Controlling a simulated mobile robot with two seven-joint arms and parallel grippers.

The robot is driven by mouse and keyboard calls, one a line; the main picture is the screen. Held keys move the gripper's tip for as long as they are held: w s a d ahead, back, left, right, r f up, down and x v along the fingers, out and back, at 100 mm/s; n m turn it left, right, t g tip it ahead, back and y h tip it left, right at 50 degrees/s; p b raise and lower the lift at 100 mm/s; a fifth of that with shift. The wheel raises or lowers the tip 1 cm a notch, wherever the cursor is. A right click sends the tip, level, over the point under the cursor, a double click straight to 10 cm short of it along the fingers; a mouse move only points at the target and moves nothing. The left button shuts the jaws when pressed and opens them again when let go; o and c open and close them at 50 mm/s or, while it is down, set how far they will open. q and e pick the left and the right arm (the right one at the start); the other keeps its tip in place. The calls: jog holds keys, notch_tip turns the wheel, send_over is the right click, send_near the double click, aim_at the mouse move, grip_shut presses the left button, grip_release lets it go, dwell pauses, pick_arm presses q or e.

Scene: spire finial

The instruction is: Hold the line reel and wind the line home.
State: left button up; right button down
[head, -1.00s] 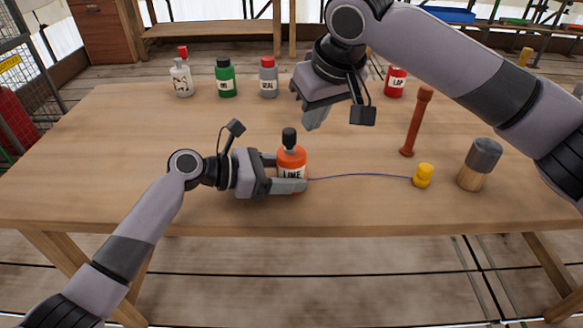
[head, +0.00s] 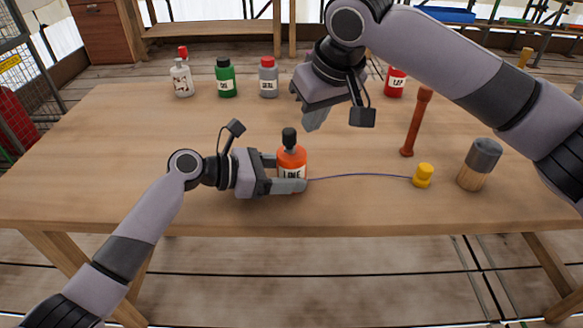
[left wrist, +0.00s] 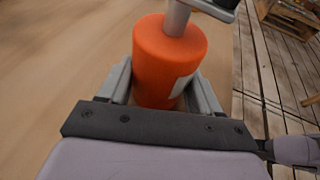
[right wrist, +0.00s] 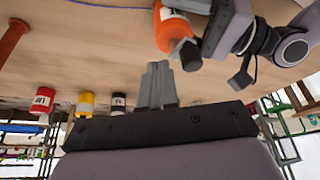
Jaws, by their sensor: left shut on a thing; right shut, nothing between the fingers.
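The orange line reel (head: 292,161), a bottle shape with a "LINE" label and a dark knob (head: 289,138) on top, stands upright at the table's front. My left gripper (head: 284,174) is shut around its body from the left. The reel also fills the gap between the fingers in the left wrist view (left wrist: 170,60). A thin bluish line (head: 360,174) runs from the reel rightward to a yellow peg-like piece (head: 423,176). My right gripper (head: 313,118) is shut and empty, above and behind the reel. Its closed fingers show in the right wrist view (right wrist: 157,84), apart from the knob.
A brown post (head: 414,125) and a grey-topped wooden piece (head: 479,165) stand at right. The table's left side is clear.

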aim_at(296, 161)
jog(key=shift+f, duration=1.4)
jog(key=shift+a, duration=0.15)
jog(key=shift+a, duration=0.55)
jog(key=shift+s+a, duration=0.1)
jog(key=shift+a, duration=0.05)
jog(key=shift+s+a, duration=0.15)
jog(key=shift+s, duration=0.05)
jog(key=shift+s+a, duration=0.2)
jog(key=shift+a, duration=0.2)
dwell(0.4)
jog(key=shift+s+d, duration=0.1)
jog(key=shift+d, duration=0.05)
notch_tip(296, 161, up, 7)
dwell(0.9)
